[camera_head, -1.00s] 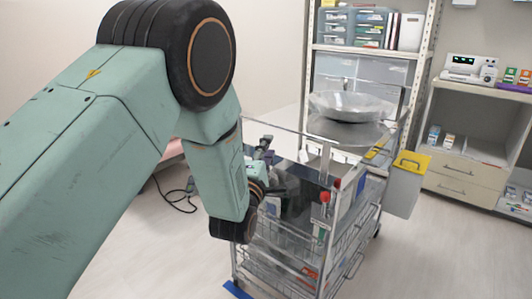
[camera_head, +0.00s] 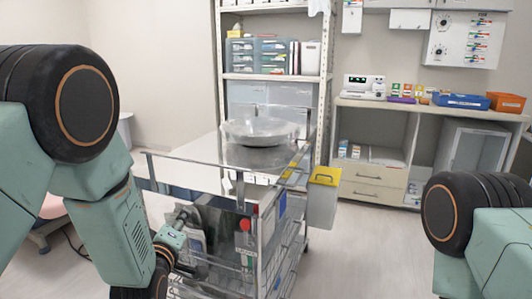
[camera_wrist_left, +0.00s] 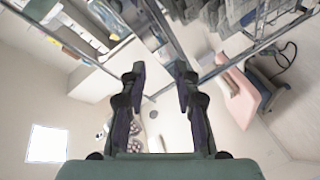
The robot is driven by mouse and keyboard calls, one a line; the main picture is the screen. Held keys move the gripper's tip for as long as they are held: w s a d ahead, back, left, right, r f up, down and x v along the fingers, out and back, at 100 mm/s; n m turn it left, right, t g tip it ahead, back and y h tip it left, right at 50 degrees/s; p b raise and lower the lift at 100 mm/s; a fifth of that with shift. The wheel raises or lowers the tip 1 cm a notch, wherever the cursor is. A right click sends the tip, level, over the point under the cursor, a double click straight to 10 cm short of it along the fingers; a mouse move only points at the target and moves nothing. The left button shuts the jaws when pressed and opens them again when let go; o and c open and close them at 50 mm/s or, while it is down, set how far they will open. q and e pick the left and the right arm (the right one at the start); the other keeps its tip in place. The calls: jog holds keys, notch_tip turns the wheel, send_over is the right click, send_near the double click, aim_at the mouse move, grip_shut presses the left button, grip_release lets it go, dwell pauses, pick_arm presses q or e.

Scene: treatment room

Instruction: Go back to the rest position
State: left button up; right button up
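My left arm comes in from the left in the head view, and its gripper (camera_head: 186,217) is small and partly hidden beside the metal cart. In the left wrist view my left gripper (camera_wrist_left: 160,78) shows two dark fingers standing apart with nothing between them. The fingers are clear of the things behind them. Part of my right arm (camera_head: 475,225) shows at the lower right of the head view. My right gripper is outside the picture.
The metal cart (camera_head: 195,148) stands close in front, carrying a steel basin (camera_head: 259,131). A yellow-lidded bin (camera_head: 323,200) hangs on its right side. Shelves (camera_head: 270,76) and a counter (camera_head: 400,106) stand behind. Open floor (camera_head: 375,250) lies right of the cart.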

pick_arm(q)
jog(key=s+a+f+m+g, duration=0.1)
jog(key=s+f+m+g, duration=0.5)
jog(key=s+f, duration=0.6)
jog(key=s+f+m+g+p, duration=0.1)
jog(key=s+f+g, duration=0.4)
jog(key=s, duration=1)
jog(key=s+f+m+g, duration=0.4)
jog(key=s+f, duration=0.4)
jog(key=s, duration=0.8)
jog(key=shift+s+a+f+g+h+p, duration=0.3)
jog(key=shift+f+g+p, duration=0.1)
jog(key=shift+g, duration=0.3)
jog(key=shift+c, duration=0.3)
